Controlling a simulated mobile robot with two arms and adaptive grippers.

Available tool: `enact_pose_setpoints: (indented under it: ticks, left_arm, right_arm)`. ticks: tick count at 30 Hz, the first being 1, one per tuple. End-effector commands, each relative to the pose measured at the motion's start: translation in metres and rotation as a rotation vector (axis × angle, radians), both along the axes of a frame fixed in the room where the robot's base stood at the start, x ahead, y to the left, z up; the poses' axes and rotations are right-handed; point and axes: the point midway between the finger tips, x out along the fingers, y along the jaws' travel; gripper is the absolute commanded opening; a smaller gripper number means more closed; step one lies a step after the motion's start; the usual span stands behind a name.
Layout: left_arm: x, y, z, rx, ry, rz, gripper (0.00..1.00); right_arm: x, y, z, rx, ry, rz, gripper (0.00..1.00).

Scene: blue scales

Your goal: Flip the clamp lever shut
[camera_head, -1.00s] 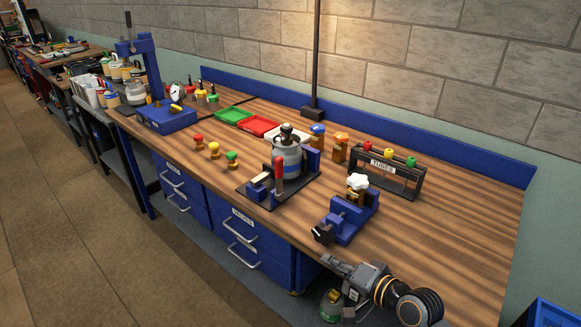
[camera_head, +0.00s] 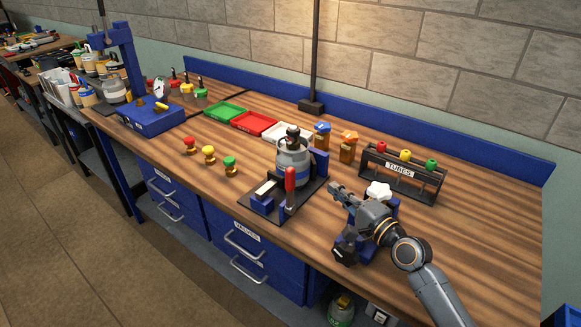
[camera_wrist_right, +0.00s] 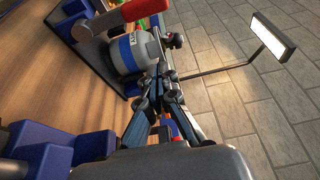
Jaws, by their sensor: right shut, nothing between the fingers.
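The clamp lever has a red handle (camera_head: 290,180) that stands upright at the front of a dark base plate (camera_head: 259,217). A grey cylinder with a blue band (camera_head: 293,161) stands on the plate behind it, against a blue block. My right gripper (camera_head: 335,189) is shut and empty, to the right of the lever and apart from it, pointing left. In the right wrist view the shut fingertips (camera_wrist_right: 161,72) are in front of the cylinder (camera_wrist_right: 128,52), with the red handle (camera_wrist_right: 130,14) above and left. My left gripper is out of view.
My right arm partly hides a blue fixture with a white knob (camera_head: 378,190). Red, yellow and green knobs (camera_head: 209,154) stand to the left. The bench's right end is mostly clear.

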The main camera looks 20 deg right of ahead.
Motion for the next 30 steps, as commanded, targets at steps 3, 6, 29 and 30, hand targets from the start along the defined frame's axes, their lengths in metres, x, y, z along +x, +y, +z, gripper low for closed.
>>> enact_pose_setpoints:
  ticks: [3,6,29,30]
  left_arm:
    - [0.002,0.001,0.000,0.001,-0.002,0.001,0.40]
    - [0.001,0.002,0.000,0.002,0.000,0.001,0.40]
    - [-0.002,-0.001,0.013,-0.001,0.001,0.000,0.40]
    - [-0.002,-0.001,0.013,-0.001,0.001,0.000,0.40]
  right_arm:
    - [0.000,0.000,-0.001,-0.001,0.001,0.000,0.00]
    - [0.000,0.000,-0.001,-0.002,0.002,0.001,0.00]
    - [0.084,0.029,0.001,-0.001,0.000,0.001,0.00]
    - [0.090,0.031,0.001,0.000,0.000,0.001,0.00]
